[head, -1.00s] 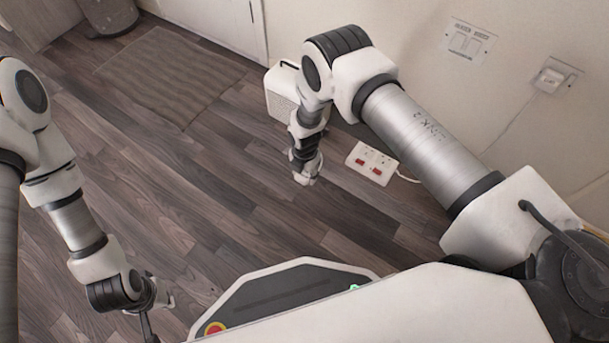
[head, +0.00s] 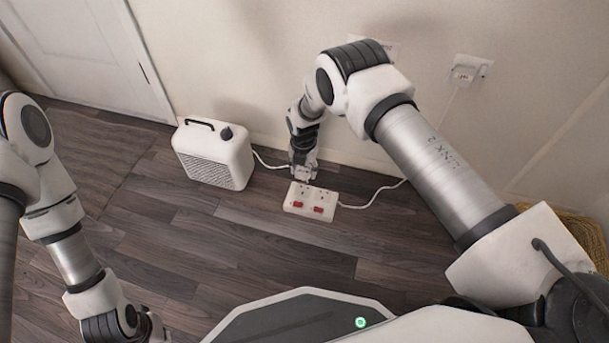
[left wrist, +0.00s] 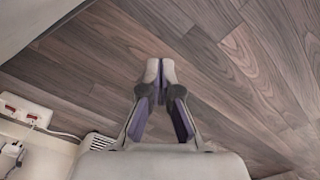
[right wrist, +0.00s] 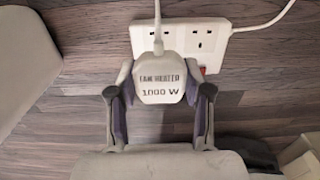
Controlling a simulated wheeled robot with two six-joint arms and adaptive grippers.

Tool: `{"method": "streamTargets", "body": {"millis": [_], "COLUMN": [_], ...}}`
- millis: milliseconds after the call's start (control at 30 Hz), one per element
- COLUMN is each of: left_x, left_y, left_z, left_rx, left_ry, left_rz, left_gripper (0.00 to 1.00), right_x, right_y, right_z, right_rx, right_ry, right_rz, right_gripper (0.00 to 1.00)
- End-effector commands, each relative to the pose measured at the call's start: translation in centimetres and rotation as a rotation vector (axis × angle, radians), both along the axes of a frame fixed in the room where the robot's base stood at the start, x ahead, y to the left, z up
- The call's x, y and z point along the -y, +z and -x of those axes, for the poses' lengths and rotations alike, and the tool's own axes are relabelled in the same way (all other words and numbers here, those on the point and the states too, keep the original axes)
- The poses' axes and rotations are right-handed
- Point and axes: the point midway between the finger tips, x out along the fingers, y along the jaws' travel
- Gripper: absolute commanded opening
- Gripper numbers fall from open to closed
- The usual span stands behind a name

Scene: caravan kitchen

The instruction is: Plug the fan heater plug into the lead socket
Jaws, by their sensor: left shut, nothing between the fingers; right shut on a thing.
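The white lead socket (head: 310,207), a double block with two red switches, lies on the floor. My right gripper (head: 303,172) is low at its far edge. In the right wrist view it (right wrist: 160,80) is shut on the white plug (right wrist: 160,92) marked "FAN HEATER 1000 W", whose cord leads up. The plug overlaps the left part of the socket block (right wrist: 228,50) in that view; its pins are hidden, so I cannot tell whether they touch. The fan heater (head: 213,155) stands left. My left gripper (left wrist: 160,70) is shut and empty, away from the socket.
The lead's white cable (head: 375,194) runs right from the block to the wall. A wall switch plate (head: 468,71) is above. A mat (head: 75,155) lies at the left. The floor in front of the block is clear.

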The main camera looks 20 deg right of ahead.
Motion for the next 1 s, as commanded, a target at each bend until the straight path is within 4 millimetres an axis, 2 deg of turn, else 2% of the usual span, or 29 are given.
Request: {"method": "streamTargets", "body": {"millis": [400,533,700,1000], "left_x": [-0.1,-0.1,-0.1,-0.1], "left_y": [-4.7,-5.5,-5.9,-5.8], "left_z": [-0.5,-0.8,-1.0,-1.0], "left_rx": [0.013,0.021,0.028,0.028], "left_ry": [0.002,-0.001,-0.004,-0.005], "left_rz": [-0.003,-0.004,-0.004,-0.004], "left_gripper": [0.0,0.0,0.0,0.0], "right_x": [0.0,0.0,0.0,0.0], "right_y": [-5.3,-6.4,-7.0,-7.0], "right_z": [0.0,0.1,0.0,0.0], "right_rx": [0.0,0.0,0.0,0.0], "right_ry": [-0.001,-0.001,-0.001,-0.001], "right_rz": [0.0,0.0,0.0,0.0], "right_gripper": [0.15,0.15,0.15,0.15]}}
